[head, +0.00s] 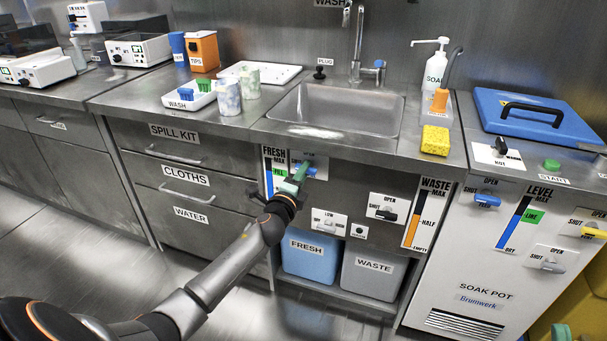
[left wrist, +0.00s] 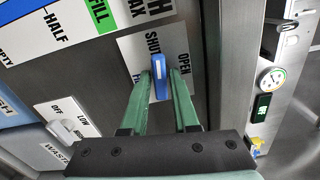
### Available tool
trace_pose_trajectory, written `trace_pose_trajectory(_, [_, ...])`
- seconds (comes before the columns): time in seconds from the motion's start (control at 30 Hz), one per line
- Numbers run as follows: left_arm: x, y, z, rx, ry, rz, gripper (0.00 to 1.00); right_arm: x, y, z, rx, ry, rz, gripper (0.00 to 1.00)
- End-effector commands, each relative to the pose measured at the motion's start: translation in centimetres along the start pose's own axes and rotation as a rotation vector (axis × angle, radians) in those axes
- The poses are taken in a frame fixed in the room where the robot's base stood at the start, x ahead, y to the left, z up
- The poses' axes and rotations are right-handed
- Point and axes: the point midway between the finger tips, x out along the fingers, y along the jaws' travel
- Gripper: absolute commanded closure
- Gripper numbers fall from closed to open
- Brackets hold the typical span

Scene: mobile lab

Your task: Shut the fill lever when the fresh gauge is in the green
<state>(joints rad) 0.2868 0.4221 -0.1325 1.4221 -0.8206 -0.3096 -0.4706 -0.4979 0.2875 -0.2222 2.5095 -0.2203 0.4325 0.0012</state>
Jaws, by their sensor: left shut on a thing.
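The fresh gauge (head: 268,178) is on the panel under the sink, a dark strip with blue in its lower part and a green FILL mark beside it. The blue top appears to be near the green; its exact level is too small to tell. In the left wrist view the gauge (left wrist: 58,22) is cut off by the edge. The blue fill lever (head: 311,171) is right of the gauge. My left gripper (head: 300,173) is shut on the lever handle (left wrist: 160,77), which lies roughly horizontal on its SHUT/OPEN plate (left wrist: 131,60). My right gripper is not in view.
Fresh (head: 311,258) and waste (head: 372,276) containers stand on the low shelf. The waste gauge (head: 425,215) and other levers are to the right, beside the soak pot (head: 480,270). The sink (head: 340,108) is above. The floor at left is clear.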

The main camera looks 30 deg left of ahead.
Motion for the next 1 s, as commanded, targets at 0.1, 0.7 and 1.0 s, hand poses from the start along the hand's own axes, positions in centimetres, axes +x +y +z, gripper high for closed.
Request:
trace_pose_trajectory(0.1, [-0.04, 0.09, -0.05, -0.137, -0.001, 0.001, 1.00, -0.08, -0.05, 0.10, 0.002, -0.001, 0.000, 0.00])
trace_pose_trajectory(0.7, [-0.02, 0.04, 0.00, -0.165, 0.000, 0.001, 0.50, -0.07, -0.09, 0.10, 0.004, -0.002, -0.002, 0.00])
trace_pose_trajectory(1.0, [-0.74, -0.02, -0.01, -0.165, 0.001, 0.001, 0.50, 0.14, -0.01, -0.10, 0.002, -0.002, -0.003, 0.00])
